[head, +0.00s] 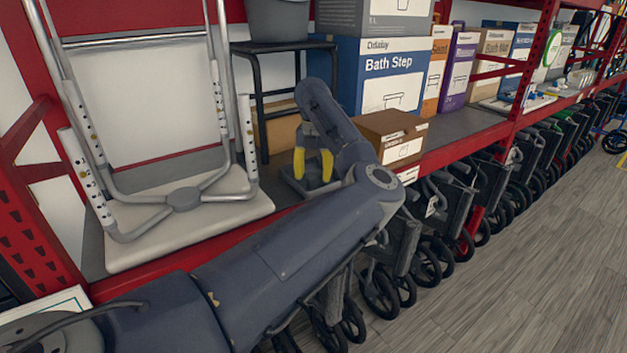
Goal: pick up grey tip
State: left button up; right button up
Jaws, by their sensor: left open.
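My left gripper (313,178) reaches over the red shelf, its two yellow fingers apart and pointing down. Below and around the fingertips is a small dark grey tray-like item (291,184) on the shelf. Something grey shows between the fingers, but it is too small and too much covered to tell whether it is the grey tip or whether the fingers touch it. My right gripper is not in view.
An upturned white shower seat (125,245) with metal legs stands left of the gripper. A brown box (385,128) is close on the right, behind my forearm. A black stool frame (262,105) and Bath Step box (352,68) stand behind. Wheeled walkers (430,262) fill the space below.

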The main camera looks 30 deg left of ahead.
pick_arm(q)
jog(key=shift+f, duration=0.45)
jog(key=shift+o, duration=0.2)
jog(key=c, duration=1)
